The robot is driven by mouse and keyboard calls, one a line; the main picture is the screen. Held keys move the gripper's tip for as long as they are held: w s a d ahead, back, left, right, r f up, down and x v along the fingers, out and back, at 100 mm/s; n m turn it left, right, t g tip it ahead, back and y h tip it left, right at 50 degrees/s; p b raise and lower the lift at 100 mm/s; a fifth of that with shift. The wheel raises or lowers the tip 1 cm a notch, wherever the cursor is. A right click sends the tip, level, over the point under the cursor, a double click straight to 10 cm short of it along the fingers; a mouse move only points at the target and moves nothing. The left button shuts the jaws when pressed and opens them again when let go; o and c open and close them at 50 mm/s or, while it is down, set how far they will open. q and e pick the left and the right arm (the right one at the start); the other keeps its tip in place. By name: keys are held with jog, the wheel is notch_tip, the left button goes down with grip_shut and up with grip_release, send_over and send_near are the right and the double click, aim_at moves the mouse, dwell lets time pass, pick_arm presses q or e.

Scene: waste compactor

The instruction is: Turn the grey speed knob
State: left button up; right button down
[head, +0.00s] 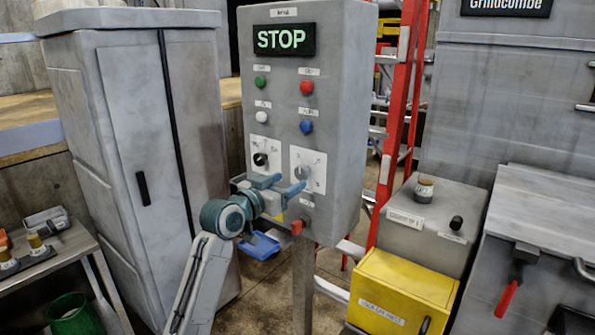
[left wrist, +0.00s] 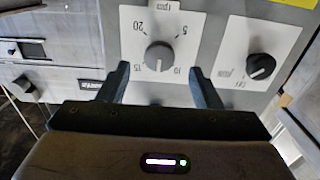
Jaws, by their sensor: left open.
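The grey speed knob (head: 303,172) sits on a white dial plate on the lower right of the control panel's front. In the left wrist view the grey knob (left wrist: 158,56) appears upside down with its numbered scale, just beyond the fingertips and roughly centred between them. My left gripper (head: 284,183) is open and empty in front of the panel, its two fingers pointing at the dial plate. The fingers (left wrist: 159,70) lie either side of the knob's line; no contact with it shows. My right gripper is not in view.
A black knob (head: 260,159) on its own plate is left of the grey one. Green, red (head: 306,87), white and blue (head: 306,127) buttons sit above, under a lit STOP display (head: 284,40). A small red part (head: 297,227) sticks out below. A grey cabinet (head: 140,150) stands left.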

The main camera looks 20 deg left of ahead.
aim_at(300, 175)
pick_arm(q)
jog(key=p+x, duration=0.1)
jog(key=x, duration=0.3)
jog(key=shift+d+r, duration=0.1)
jog(key=shift+w, duration=0.5)
jog(key=shift+d, duration=0.1)
jog(key=c, duration=1)
